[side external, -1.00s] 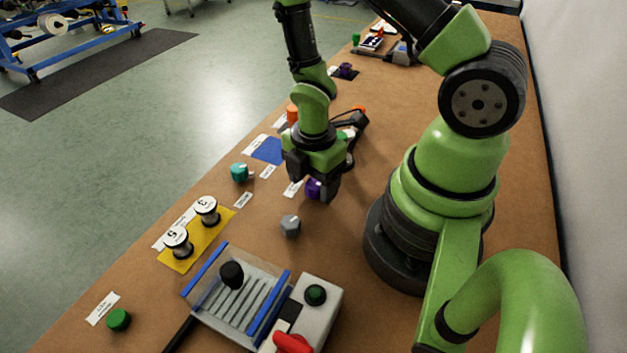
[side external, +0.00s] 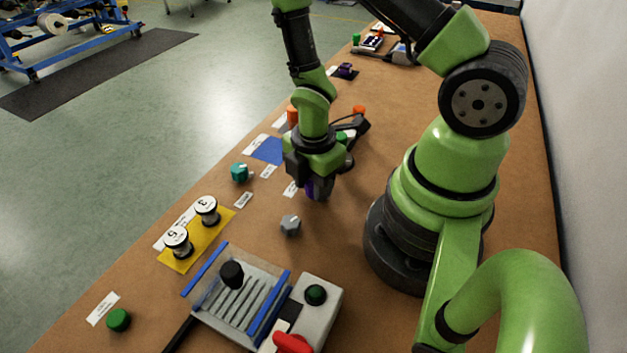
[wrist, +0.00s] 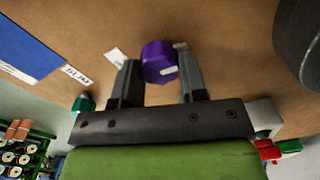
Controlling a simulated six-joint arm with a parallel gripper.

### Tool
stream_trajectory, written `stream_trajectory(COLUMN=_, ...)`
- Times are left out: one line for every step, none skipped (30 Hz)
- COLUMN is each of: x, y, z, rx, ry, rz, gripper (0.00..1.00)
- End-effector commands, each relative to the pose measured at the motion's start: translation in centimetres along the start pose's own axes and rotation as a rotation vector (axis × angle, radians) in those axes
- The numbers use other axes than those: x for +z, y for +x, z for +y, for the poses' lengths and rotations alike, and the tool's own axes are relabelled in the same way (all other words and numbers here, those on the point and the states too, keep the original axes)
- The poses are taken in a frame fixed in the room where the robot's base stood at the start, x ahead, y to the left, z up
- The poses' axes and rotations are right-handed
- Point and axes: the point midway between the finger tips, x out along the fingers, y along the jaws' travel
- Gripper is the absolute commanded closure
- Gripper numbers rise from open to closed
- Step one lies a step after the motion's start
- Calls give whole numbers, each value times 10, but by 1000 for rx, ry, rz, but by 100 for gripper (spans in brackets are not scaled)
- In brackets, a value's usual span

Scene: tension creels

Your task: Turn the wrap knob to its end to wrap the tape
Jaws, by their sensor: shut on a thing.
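A purple knob (side external: 319,189) stands on the brown table below my gripper (side external: 316,192), partly hidden by the fingers in the side view. In the wrist view the purple knob (wrist: 157,55) sits between the two dark fingers of my gripper (wrist: 158,72), one on each side. The gripper is shut on it. A white mark shows on the knob's near face. Which knob is the wrap knob cannot be read from its label here. No tape can be made out.
A grey knob (side external: 290,225) and a teal knob (side external: 239,172) stand nearby. A blue patch (side external: 267,150) lies behind. Two white spools sit on a yellow mat (side external: 190,253). A grey box with a red handle (side external: 293,343) is at the front.

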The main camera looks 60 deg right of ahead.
Motion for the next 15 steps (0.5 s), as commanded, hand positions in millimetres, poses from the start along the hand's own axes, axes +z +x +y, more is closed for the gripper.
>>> stream_trajectory(x=0, y=0, z=0, rx=-2, ry=23, rz=-1, gripper=85)
stream_trajectory(x=0, y=0, z=0, rx=-1, ry=39, rz=-1, gripper=85)
stream_trajectory(x=0, y=0, z=0, rx=-1, ry=62, rz=-1, gripper=85)
stream_trajectory(x=0, y=0, z=0, rx=-1, ry=83, rz=-2, gripper=85)
stream_trajectory(x=0, y=0, z=0, rx=-1, ry=104, rz=-2, gripper=85)
stream_trajectory(x=0, y=0, z=0, rx=-1, ry=135, rz=-2, gripper=85)
stream_trajectory(x=0, y=0, z=0, rx=-1, ry=160, rz=-2, gripper=85)
stream_trajectory(x=0, y=0, z=0, rx=-1, ry=186, rz=-2, gripper=85)
stream_trajectory(x=0, y=0, z=1, rx=-1, ry=222, rz=-2, gripper=85)
stream_trajectory(x=1, y=0, z=1, rx=-1, ry=250, rz=-2, gripper=85)
stream_trajectory(x=1, y=0, z=1, rx=-1, ry=278, rz=-2, gripper=85)
stream_trajectory(x=1, y=0, z=1, rx=-1, ry=317, rz=-2, gripper=85)
stream_trajectory(x=1, y=0, z=1, rx=-1, ry=346, rz=-2, gripper=85)
stream_trajectory(x=1, y=0, z=1, rx=-1, ry=374, rz=-2, gripper=85)
stream_trajectory(x=1, y=0, z=2, rx=-1, ry=412, rz=-2, gripper=85)
